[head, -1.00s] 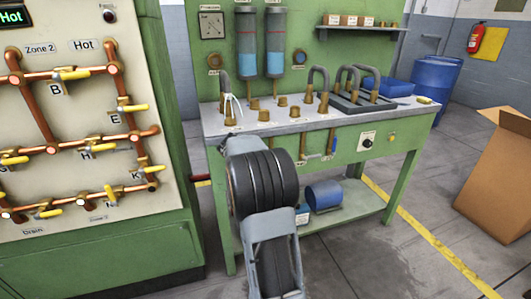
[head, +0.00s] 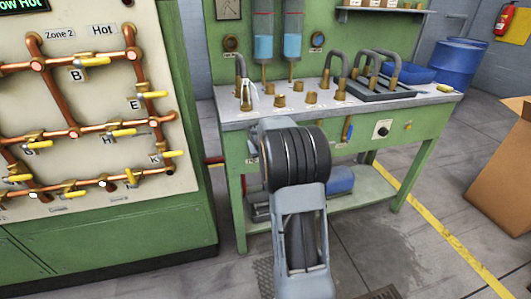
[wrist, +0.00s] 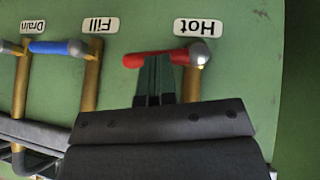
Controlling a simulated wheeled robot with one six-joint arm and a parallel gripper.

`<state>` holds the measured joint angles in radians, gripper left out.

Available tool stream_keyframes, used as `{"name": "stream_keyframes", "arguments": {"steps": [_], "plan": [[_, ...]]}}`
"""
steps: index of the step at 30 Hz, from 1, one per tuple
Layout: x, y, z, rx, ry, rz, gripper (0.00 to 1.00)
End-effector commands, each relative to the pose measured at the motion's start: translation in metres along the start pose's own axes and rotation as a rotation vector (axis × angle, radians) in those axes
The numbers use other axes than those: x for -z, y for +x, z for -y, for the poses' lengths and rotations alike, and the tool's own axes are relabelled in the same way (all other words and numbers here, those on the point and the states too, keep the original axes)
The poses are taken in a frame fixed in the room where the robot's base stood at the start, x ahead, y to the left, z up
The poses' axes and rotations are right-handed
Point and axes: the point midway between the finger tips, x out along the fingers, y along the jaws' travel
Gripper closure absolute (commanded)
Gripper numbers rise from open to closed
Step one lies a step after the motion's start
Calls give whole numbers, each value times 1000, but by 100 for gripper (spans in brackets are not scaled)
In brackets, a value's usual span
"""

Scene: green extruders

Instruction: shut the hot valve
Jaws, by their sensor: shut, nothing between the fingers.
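The hot valve shows in the wrist view under an upside-down "Hot" label (wrist: 199,27). Its red handle (wrist: 138,60) lies level, pointing left from a grey ball end (wrist: 200,54) on a brass pipe (wrist: 192,84). My gripper (wrist: 154,62) is shut and empty. Its fingertips overlap the red handle in the picture, near the handle's middle; whether they touch it I cannot tell. In the head view my arm hides the gripper and this valve at the front of the green workbench (head: 410,151).
Left of the hot valve are the fill valve with a blue handle (wrist: 58,47) and the drain valve (wrist: 25,46), cut by the edge. A green cabinet with copper pipes (head: 98,130) stands left of the bench. A cardboard box (head: 503,160) stands right; floor between is clear.

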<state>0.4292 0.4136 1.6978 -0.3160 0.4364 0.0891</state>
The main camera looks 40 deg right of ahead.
Motion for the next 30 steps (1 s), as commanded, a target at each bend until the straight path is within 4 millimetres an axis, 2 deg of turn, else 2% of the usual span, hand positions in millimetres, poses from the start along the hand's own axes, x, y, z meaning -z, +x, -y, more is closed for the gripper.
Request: {"name": "stream_keyframes", "arguments": {"steps": [12,16,20,30], "plan": [[0,0,4,0,1,0,100],[1,-6,3,0,1,-1,100],[4,-24,2,1,-2,-2,100],[5,-88,-10,0,1,-3,100]]}}
